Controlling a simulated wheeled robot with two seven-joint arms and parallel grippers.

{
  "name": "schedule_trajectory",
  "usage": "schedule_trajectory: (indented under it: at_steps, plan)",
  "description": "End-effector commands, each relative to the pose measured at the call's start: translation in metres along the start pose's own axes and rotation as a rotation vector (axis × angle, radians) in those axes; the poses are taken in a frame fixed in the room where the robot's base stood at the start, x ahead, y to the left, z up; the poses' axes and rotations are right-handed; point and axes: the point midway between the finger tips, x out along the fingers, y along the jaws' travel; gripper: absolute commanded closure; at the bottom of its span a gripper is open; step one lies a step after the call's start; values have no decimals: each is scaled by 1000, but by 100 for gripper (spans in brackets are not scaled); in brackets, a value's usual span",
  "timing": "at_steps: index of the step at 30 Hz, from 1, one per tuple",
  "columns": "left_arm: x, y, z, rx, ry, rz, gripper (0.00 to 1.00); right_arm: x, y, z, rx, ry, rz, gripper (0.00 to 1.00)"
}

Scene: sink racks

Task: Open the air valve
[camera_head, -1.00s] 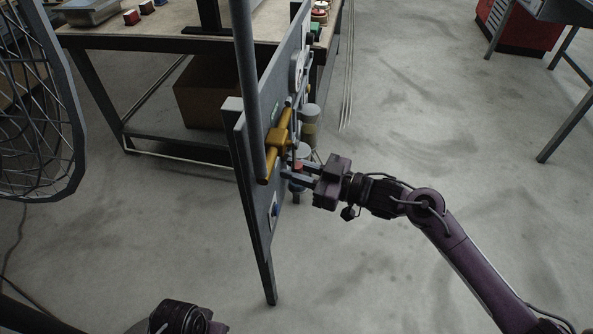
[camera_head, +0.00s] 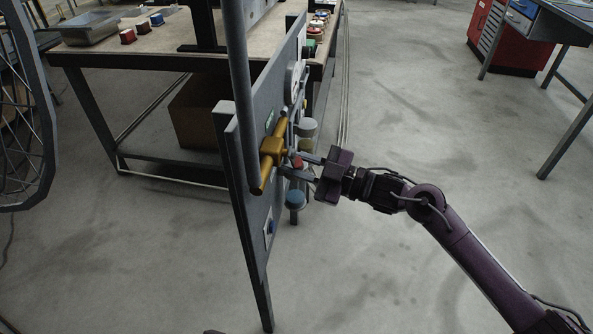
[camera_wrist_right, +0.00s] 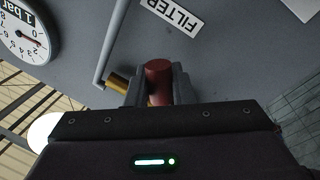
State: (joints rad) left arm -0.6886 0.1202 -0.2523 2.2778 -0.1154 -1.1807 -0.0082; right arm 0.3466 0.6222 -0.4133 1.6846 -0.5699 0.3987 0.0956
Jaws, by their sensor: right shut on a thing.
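A red cylindrical handle (camera_wrist_right: 158,80) stands between the two fingers of my right gripper (camera_wrist_right: 160,88) in the right wrist view, and the fingers are shut on it. A brass part (camera_wrist_right: 118,82) sits just left of it. In the head view my right gripper (camera_head: 297,164) reaches in from the right to the upright grey panel (camera_head: 250,200), and a bit of the red handle (camera_head: 297,162) shows between its fingers. My left gripper is not in view.
A pressure gauge (camera_wrist_right: 22,38) and a FILTER label (camera_wrist_right: 174,14) are on the panel. A workbench (camera_head: 130,55) stands behind, a wire-mesh guard (camera_head: 22,110) at left.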

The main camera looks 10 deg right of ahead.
Motion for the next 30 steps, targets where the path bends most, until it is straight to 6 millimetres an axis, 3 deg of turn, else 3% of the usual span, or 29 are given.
schedule_trajectory:
  at_steps: [14, 15, 19, 30]
  plan:
    - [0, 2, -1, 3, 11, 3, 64, 0, 2, 0, -18, 1, 1, 100]
    - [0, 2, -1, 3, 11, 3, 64, 0, 2, 0, -17, 2, 2, 75]
    - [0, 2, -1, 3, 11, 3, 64, 0, 2, 0, -17, 2, 1, 59]
    - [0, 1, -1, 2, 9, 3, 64, -8, 1, 1, -15, 1, 1, 59]
